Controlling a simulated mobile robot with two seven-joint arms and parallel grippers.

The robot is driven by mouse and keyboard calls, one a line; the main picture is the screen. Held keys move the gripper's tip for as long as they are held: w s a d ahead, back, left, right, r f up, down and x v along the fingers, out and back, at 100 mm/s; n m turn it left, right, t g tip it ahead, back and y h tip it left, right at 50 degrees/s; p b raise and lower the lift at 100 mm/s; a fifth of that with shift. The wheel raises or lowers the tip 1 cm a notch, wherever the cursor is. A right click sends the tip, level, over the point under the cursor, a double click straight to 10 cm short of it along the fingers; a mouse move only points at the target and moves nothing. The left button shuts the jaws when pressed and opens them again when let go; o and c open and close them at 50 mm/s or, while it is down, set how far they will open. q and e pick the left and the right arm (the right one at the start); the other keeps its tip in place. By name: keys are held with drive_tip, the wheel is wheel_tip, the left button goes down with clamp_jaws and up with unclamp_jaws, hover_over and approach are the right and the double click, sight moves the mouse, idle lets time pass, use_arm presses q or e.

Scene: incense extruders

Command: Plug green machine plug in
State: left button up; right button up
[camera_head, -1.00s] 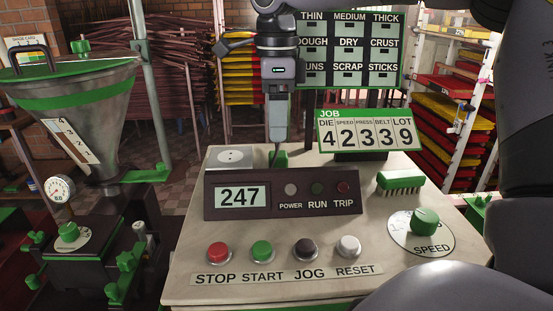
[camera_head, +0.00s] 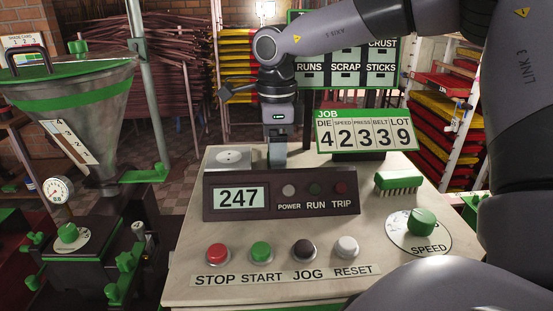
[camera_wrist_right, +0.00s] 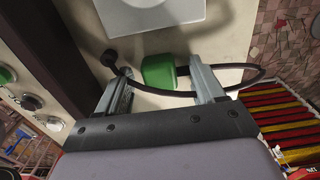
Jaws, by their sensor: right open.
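The green plug (camera_wrist_right: 158,72) lies on the pale top of the machine's console, with a black cord looping from it. My right gripper (camera_wrist_right: 160,68) is open, with one finger on each side of the plug; I cannot tell whether they touch it. In the head view my right gripper (camera_head: 278,163) points down behind the dark display panel and hides the plug. The pale socket plate (camera_head: 234,154) is left of the gripper on the console. The plate (camera_wrist_right: 150,14) also shows at the top of the wrist view. My left gripper is not in view.
The display panel (camera_head: 280,193) stands just in front of the right gripper. A job sign (camera_head: 367,131) and a green brush (camera_head: 399,181) are to its right. A row of buttons (camera_head: 262,252) and a speed knob (camera_head: 421,222) are nearer. A metal hopper (camera_head: 90,120) stands at the left.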

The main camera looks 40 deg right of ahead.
drive_tip(key=c, duration=1.1)
wheel_tip(320, 180, up, 20)
drive_tip(key=shift+r+p, duration=0.1)
drive_tip(key=shift+p, duration=0.85)
